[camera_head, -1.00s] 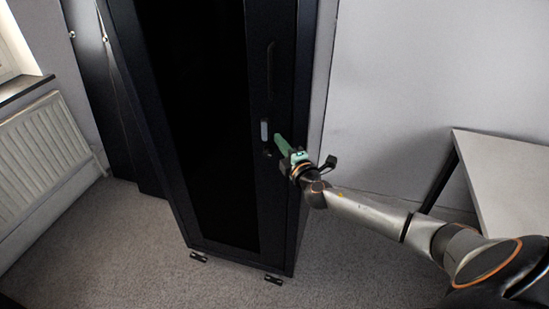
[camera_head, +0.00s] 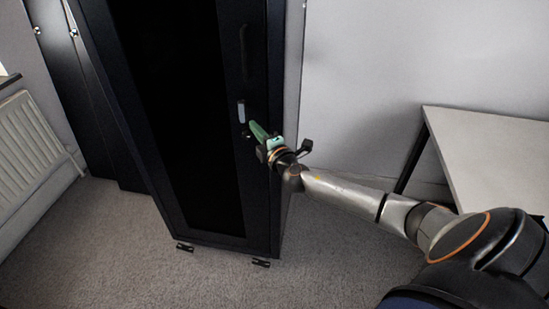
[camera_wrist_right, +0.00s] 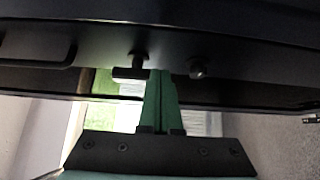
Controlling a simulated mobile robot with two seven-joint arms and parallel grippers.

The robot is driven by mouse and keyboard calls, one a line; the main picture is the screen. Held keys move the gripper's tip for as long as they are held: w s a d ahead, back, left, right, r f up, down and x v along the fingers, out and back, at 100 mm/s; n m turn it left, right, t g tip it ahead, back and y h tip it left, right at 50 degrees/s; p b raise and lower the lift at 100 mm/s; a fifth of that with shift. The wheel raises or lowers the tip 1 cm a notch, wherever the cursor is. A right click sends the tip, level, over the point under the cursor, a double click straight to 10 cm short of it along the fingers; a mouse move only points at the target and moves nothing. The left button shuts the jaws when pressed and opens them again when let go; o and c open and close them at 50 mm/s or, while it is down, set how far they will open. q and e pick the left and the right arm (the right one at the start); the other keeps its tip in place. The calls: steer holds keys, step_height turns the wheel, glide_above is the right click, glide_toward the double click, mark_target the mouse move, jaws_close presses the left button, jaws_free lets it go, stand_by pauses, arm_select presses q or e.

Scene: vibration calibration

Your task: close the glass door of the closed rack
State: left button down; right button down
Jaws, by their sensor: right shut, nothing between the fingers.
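The tall black rack (camera_head: 281,150) stands upright in the head view. Its door with a dark glass panel (camera_head: 185,120) looks flush or nearly flush with the front; a small gap cannot be ruled out. A pale latch handle (camera_head: 241,111) sits on the door's right frame. My right gripper (camera_head: 255,130) is shut and empty, its green fingers at the frame just below and right of this handle. In the right wrist view the shut fingers (camera_wrist_right: 160,85) point at the dark frame between two small fittings; contact is unclear. My left gripper is not in view.
A white-topped table (camera_head: 490,150) stands at the right, beyond my right arm. A radiator (camera_head: 35,145) is on the left wall. Dark panels (camera_head: 85,90) stand left of the rack. The grey carpet (camera_head: 330,245) in front is clear.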

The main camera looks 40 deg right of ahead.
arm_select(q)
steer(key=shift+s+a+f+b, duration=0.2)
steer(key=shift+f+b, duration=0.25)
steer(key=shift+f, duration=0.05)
arm_select(e)
steer(key=s+a, duration=0.1)
steer(key=s, duration=0.9)
steer(key=shift+s+a, duration=0.2)
steer(key=shift+a, duration=0.05)
steer(key=shift+f, duration=0.2)
steer(key=s+a+f+m+g+y+p, duration=0.1)
steer(key=s+a+f+m+g, duration=0.25)
steer(key=s+a+f, duration=0.35)
steer(key=s+a+f+m+g+y+p, duration=0.1)
steer(key=s+a+f+m+g, duration=0.25)
steer(key=f, duration=0.65)
arm_select(q)
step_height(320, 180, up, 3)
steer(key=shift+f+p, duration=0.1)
steer(key=shift+p, duration=0.3)
arm_select(e)
steer(key=s+a+f+m+y, duration=0.1)
steer(key=s+a+f+m, duration=0.1)
steer(key=s+a, duration=0.3)
steer(key=s+a+f+m+g+y, duration=0.1)
steer(key=s+a+f+m+y, duration=0.1)
steer(key=s+a+m, duration=0.3)
steer(key=shift+s+f, duration=0.5)
steer(key=shift+s, duration=0.3)
